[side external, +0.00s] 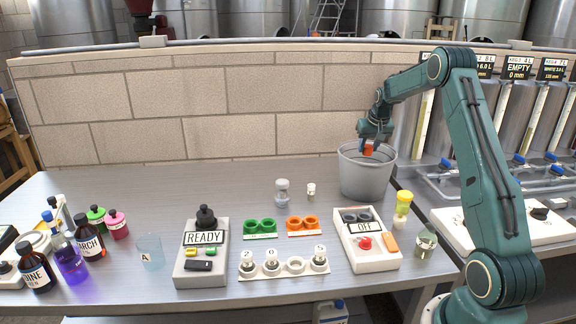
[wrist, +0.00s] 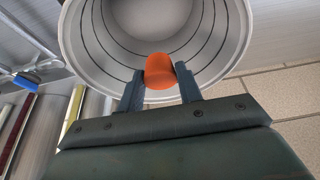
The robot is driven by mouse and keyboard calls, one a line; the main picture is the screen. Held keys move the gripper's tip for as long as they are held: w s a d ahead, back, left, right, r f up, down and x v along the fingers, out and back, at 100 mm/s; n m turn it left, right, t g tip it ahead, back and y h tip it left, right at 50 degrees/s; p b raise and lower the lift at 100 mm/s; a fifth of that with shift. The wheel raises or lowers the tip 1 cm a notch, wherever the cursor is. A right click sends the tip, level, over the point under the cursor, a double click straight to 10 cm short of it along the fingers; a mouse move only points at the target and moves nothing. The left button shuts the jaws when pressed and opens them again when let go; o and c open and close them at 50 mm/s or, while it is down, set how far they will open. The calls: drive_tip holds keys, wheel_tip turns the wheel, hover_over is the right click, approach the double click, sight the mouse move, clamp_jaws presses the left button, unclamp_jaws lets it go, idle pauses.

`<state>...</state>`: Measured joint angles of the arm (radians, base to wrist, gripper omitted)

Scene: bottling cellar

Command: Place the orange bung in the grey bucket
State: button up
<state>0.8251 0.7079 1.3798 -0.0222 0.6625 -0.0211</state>
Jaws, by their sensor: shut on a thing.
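The grey bucket (side external: 367,176) stands upright at the back right of the bench. My gripper (side external: 372,149) is at the bucket's mouth and is shut on the orange bung (side external: 368,149). In the wrist view the bung (wrist: 159,71) sits between the two fingertips (wrist: 160,85), with the open bucket (wrist: 110,70) behind it. The bucket's inner wall and floor show there and look empty. The bung appears over the opening, near the rim; its exact height is hard to tell.
A control box reading OFF (side external: 366,240) and a yellow-capped container (side external: 402,203) stand in front of the bucket. A brick wall (side external: 200,110) runs behind. The back left of the bench is clear.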

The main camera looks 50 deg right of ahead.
sight(369, 147)
drive_tip(key=shift+f, duration=0.3)
drive_tip(key=o, duration=1)
drive_tip(key=shift+o, duration=0.2)
drive_tip(key=shift+r, duration=3.5)
